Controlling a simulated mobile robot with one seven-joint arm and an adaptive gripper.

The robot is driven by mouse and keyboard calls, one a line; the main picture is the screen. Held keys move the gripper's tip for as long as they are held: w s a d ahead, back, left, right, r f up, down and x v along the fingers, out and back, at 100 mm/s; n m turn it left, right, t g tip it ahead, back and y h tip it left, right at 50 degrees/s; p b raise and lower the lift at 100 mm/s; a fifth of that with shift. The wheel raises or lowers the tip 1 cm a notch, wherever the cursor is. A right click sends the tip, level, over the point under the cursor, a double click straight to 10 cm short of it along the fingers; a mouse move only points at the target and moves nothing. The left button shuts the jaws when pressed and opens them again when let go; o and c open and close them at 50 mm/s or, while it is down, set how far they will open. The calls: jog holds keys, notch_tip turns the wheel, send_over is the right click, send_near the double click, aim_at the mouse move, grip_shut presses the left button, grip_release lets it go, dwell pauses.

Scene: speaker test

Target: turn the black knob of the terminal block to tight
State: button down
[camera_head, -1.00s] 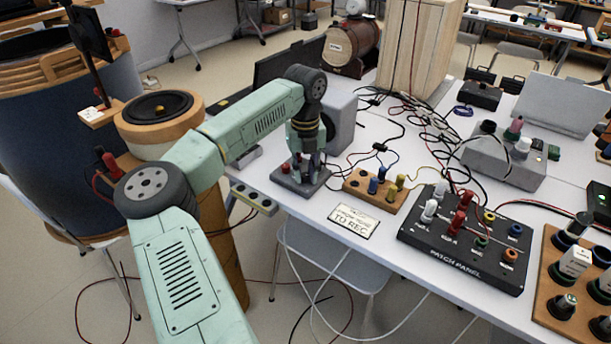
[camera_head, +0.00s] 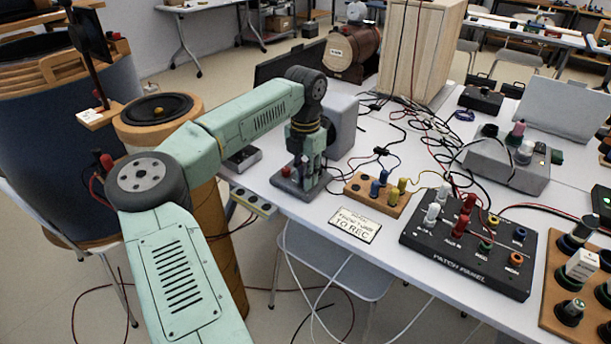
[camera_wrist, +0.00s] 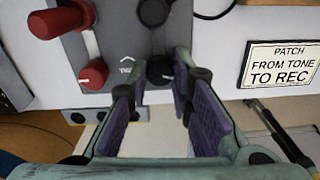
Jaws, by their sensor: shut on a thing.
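The terminal block is a grey base (camera_head: 316,192) near the table's front edge in the head view. In the wrist view its grey plate (camera_wrist: 122,42) carries red knobs on the left and black ones on the right. The near black knob (camera_wrist: 160,70) has a pale pointer mark directed to the lower right. My gripper (camera_wrist: 158,85) is shut on this knob, with one purple-padded finger on each side. In the head view my gripper (camera_head: 308,172) points down over the block and hides the knob. Lettering beside the knob is partly covered by a finger.
A near red knob (camera_wrist: 93,73) stands close to my left finger. A wooden block with coloured posts (camera_head: 362,194), a label plate (camera_head: 355,224) and a black patch panel (camera_head: 455,262) lie to the right. A grey box (camera_head: 343,125) stands behind. Cables run across the table.

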jog(key=m, duration=0.4)
jog(key=shift+r+m, duration=0.1)
jog(key=shift+m, duration=0.2)
jog(key=m, duration=0.3)
jog(key=shift+w+m, duration=0.1)
jog(key=shift+m, duration=0.3)
jog(key=m+p, duration=0.1)
jog(key=m, duration=1.1)
jog(key=shift+w+m+p, duration=0.1)
jog(key=shift+m+p, duration=0.2)
jog(key=shift+p, duration=0.1)
jog(key=m, duration=0.3)
jog(key=shift+m, duration=0.3)
jog(key=m, duration=0.3)
jog(key=shift+d+m+p, duration=0.1)
jog(key=shift+m+p, duration=0.2)
jog(key=shift+p, duration=0.05)
jog(key=shift+m, duration=1.9)
